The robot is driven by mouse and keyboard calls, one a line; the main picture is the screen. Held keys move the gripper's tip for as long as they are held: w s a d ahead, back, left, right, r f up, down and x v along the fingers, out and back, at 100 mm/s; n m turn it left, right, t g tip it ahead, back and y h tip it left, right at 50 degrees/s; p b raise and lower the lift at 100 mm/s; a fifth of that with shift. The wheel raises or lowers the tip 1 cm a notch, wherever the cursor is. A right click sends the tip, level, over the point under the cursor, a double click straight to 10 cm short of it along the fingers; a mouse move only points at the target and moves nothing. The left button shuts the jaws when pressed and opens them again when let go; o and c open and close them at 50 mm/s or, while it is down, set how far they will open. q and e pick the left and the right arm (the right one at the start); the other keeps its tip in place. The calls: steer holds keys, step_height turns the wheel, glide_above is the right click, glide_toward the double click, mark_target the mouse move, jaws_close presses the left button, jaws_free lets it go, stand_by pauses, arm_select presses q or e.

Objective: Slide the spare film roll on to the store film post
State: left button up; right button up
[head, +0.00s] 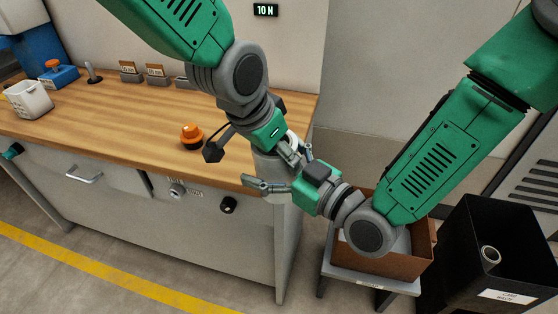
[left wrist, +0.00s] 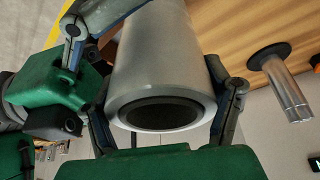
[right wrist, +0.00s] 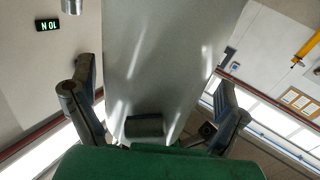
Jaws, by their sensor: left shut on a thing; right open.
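The film roll (left wrist: 165,60) is a pale grey cylinder with a dark core, filling the middle of the left wrist view. In the head view it shows partly (head: 267,167) at the bench's right end, mostly hidden by my grippers. My left gripper (left wrist: 163,100) is shut on the roll, a finger on each side. My right gripper (right wrist: 155,105) is open, its fingers on either side of the roll; I cannot tell if they touch it. A metal post (left wrist: 287,88) with a dark round base stands upright on the wooden top, apart from the roll. Its label is not visible.
An orange button (head: 192,134) sits on the bench (head: 95,118) left of my grippers. A white bin (head: 28,99) and a short post (head: 93,73) are farther left. A brown box (head: 408,262) and black bin (head: 500,235) stand at right. The bench's middle is clear.

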steer(key=c, duration=1.5)
arm_select(q)
steer(key=o, duration=1.8)
steer(key=shift+d, duration=0.1)
arm_select(e)
steer(key=shift+c, duration=0.2)
arm_select(q)
steer(key=shift+o, duration=0.2)
steer(key=shift+r, duration=0.15)
